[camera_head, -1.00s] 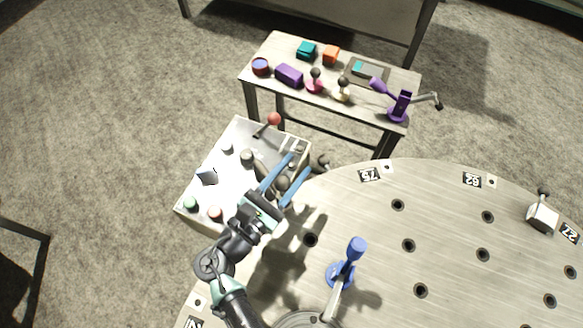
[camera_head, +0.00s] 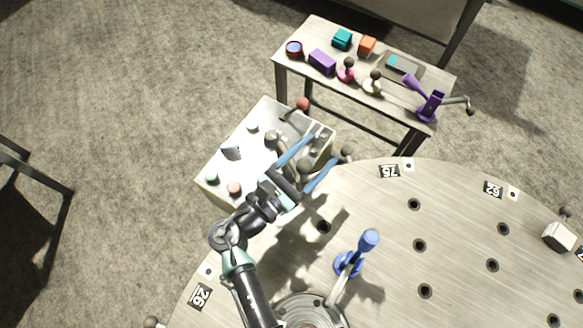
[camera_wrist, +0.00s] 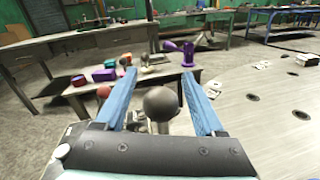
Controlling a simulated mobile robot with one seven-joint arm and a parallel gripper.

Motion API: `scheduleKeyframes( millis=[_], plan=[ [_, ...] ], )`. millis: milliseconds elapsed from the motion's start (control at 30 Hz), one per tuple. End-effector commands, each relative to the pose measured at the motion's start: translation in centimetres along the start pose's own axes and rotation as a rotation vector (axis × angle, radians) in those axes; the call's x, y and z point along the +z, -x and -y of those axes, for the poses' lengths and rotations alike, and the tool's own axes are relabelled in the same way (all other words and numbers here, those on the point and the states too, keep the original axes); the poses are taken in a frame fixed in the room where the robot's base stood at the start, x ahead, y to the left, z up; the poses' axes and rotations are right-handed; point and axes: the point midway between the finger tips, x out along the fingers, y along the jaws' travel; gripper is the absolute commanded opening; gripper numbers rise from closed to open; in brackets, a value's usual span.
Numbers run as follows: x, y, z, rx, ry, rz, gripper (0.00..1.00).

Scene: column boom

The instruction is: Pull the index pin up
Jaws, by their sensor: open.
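In the wrist view a dark ball (camera_wrist: 160,103) on a pale metal stem shows between my two blue fingers, seemingly the same knob. My gripper (camera_head: 325,149) is open, fingers apart, with nothing held. In the wrist view the fingers (camera_wrist: 160,80) frame the ball on left and right with gaps on both sides. The lower part of the pin is hidden by my gripper body.
A pale control box (camera_head: 225,180) with buttons and levers lies left of my gripper. The holed round table (camera_head: 455,225) carries a blue handled post (camera_head: 368,241) and a white block (camera_head: 558,237). A small bench (camera_head: 300,66) behind holds several coloured objects.

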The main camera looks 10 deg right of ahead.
Motion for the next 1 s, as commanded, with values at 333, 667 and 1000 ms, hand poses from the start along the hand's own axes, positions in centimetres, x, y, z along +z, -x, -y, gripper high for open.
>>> scheduleKeyframes(
  millis=[333,667,1000],
  plan=[
    [-0.1,5.1,-0.1,0.006,0.000,-0.002,0.71],
    [0.0,11.5,-0.1,0.003,-0.002,0.000,0.71],
    [0.1,13.0,0.0,0.000,-0.001,0.001,0.71]
  ],
)
